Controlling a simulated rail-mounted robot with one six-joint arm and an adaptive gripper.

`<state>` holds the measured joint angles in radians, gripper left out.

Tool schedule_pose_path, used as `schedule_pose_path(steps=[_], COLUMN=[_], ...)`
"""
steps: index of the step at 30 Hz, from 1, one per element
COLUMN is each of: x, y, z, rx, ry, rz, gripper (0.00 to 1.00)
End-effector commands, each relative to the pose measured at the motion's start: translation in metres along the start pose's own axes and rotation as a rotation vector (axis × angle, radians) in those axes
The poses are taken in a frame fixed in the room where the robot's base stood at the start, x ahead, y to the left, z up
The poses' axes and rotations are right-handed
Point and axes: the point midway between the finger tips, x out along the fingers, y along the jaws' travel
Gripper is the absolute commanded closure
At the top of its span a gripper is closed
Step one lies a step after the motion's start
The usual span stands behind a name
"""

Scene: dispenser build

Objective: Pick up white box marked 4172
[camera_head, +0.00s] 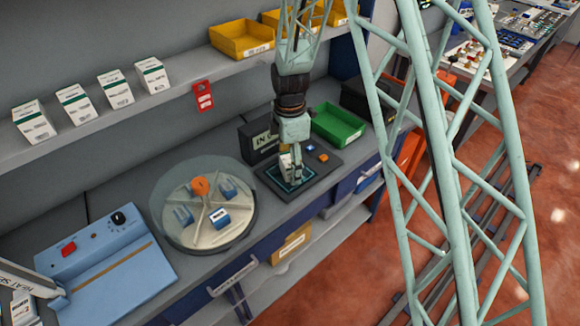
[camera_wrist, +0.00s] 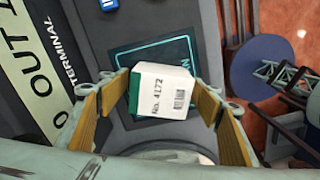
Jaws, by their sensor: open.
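The white box marked 4172 (camera_wrist: 163,92) stands on the dark pad with a cyan outline (camera_wrist: 150,62). Its label "No. 4172" and a barcode face the wrist camera, and a green band shows on its left side. My gripper (camera_wrist: 163,100) is open, with one finger on each side of the box. A narrow gap seems to show at the fingers; whether they touch it I cannot tell. In the head view my gripper (camera_head: 291,168) is low over the pad (camera_head: 300,185), and the box is mostly hidden by it.
A round turntable (camera_head: 205,215) with blue items stands left of the pad. A green bin (camera_head: 338,126) and a dark box (camera_head: 258,140) stand behind it. Several white boxes (camera_head: 115,88) and yellow bins (camera_head: 242,38) are on the shelf. A blue heat sealer (camera_head: 105,268) is front left.

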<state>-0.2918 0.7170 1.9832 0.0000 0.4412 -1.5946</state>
Motion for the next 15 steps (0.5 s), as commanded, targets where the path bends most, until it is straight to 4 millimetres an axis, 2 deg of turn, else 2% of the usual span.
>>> schedule_pose_path(steps=[11, 15], x=[-0.0003, -0.0003], y=[-0.0001, -0.0001], z=[0.0, 0.0], rx=[0.0, 0.0], ry=[0.0, 0.0], rz=[0.0, 0.0], gripper=[0.42, 0.52])
